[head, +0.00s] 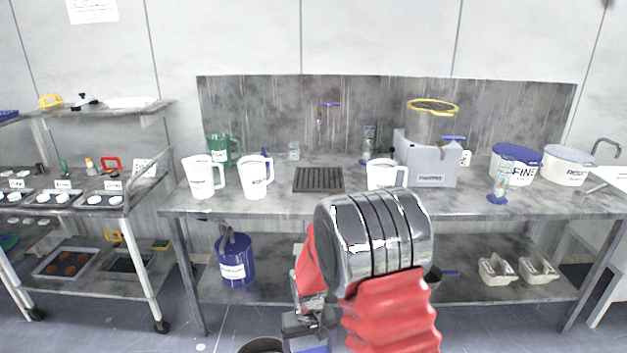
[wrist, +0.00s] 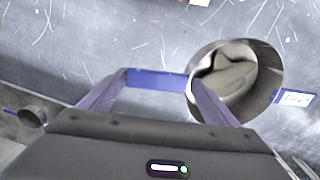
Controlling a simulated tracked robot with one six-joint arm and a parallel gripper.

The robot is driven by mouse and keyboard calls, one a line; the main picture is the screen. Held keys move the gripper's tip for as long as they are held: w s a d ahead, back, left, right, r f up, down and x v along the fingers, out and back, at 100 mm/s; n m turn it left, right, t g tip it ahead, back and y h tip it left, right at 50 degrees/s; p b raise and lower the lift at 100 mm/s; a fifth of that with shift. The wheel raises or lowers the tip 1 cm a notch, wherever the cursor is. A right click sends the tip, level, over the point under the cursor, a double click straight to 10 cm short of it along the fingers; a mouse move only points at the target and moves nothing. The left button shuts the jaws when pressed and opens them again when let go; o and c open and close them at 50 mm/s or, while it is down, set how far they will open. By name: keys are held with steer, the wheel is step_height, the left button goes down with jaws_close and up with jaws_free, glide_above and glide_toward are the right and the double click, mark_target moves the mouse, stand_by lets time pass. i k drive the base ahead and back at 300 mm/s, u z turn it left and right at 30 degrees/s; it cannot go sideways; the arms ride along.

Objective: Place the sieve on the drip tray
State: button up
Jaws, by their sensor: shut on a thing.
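In the wrist view my gripper (wrist: 158,82) has a blue bar between its fingers. A round, shiny metal bowl (wrist: 236,80) sits by the right finger, with a blue-edged label (wrist: 294,98) beyond it. I take bar and bowl as one held thing, but cannot tell whether it is the sieve; no mesh shows. In the head view a dark round rim (head: 262,346) shows at the bottom edge, beside my gripper (head: 308,333). The drip tray (head: 318,179), dark and slatted, lies bare on the bench. A yellow-rimmed round thing (head: 432,106) tops the grey machine.
White jugs (head: 203,177) and (head: 257,177) stand left of the tray; another jug (head: 384,175) stands right of it. The grey machine (head: 427,160) and white tubs (head: 515,163) are further right. A blue bucket (head: 235,258) stands on the lower shelf.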

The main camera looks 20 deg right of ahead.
mark_target(319, 178)
steer(key=i, duration=0.9)
